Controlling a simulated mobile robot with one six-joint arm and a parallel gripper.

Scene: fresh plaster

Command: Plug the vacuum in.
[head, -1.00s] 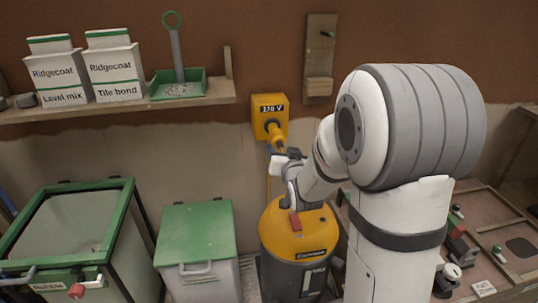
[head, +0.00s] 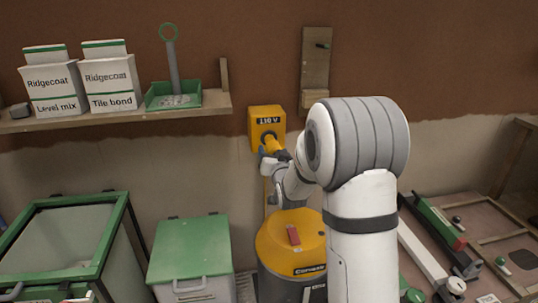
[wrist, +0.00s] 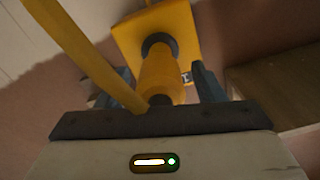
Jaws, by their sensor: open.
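The yellow plug (wrist: 160,78) points into the dark round opening of the yellow 110 V wall socket (head: 258,126). In the wrist view its front end meets the ring on the socket box (wrist: 183,38), and I see no gap there. My gripper (wrist: 164,84) is open, with one blue-grey finger on each side of the plug and space at the sides. In the head view the plug (head: 271,146) is partly hidden by my gripper (head: 271,155). The yellow cable (wrist: 85,58) runs past the left finger. The yellow and grey vacuum (head: 275,245) stands below the socket.
A shelf (head: 130,118) with bags and a green tray juts out at the left. A green-lidded box (head: 190,245) and a green-rimmed rubble bin (head: 118,215) stand below it. A wooden wall bracket (head: 315,70) is right of the socket. A tool bench (head: 480,240) is at the right.

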